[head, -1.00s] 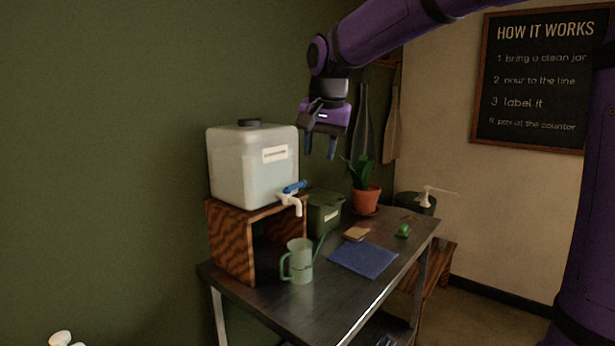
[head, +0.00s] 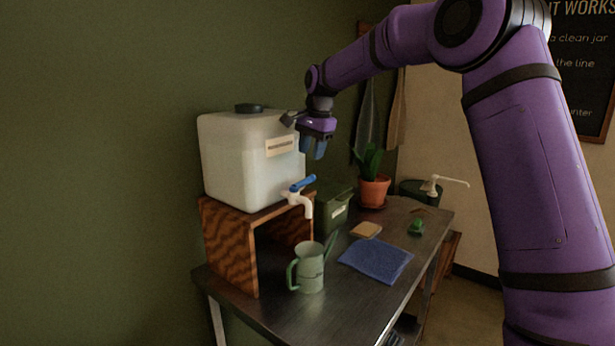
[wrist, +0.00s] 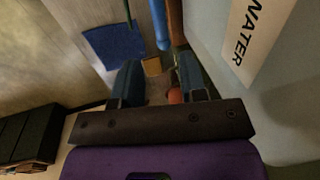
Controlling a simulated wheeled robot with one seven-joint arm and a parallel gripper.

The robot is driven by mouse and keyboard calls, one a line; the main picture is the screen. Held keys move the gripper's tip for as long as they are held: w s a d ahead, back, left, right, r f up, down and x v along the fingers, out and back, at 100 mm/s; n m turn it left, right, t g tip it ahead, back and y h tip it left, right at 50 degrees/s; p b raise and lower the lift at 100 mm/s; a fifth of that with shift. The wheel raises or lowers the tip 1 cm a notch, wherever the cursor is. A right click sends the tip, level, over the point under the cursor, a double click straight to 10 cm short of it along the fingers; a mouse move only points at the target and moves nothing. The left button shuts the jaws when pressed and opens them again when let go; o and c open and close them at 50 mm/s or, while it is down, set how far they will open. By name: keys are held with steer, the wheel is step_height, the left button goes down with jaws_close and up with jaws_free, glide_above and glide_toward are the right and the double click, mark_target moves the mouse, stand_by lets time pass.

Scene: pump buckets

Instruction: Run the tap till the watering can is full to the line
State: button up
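A pale green watering can (head: 311,272) stands upright on the table below the tap, its handle to the left and spout up to the right. The white tap (head: 302,204) with a blue lever (head: 303,183) sticks out of the low front of a whitish water tank (head: 235,165). No stream shows under the tap. The can's inside and water level cannot be made out. My gripper (head: 314,150) is above the tap, beside the tank's label. In the wrist view its fingers (wrist: 160,78) are apart with nothing between them, and the blue lever (wrist: 162,25) shows beyond them.
The tank sits on a wooden stand (head: 230,245). A blue cloth (head: 376,261), a tan sponge (head: 366,230), a green bin (head: 336,208), a potted plant (head: 374,190) and a pump bucket (head: 415,190) are to the right. The table front is clear.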

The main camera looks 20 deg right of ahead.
mark_target(307, 181)
steer(key=f, duration=0.2)
steer(key=w+f, duration=0.1)
steer(key=f, duration=0.2)
steer(key=a+f, duration=0.1)
steer(key=f, duration=0.2)
steer(key=shift+w+f, duration=0.15)
steer(key=shift+f, duration=0.1)
jaws_close()
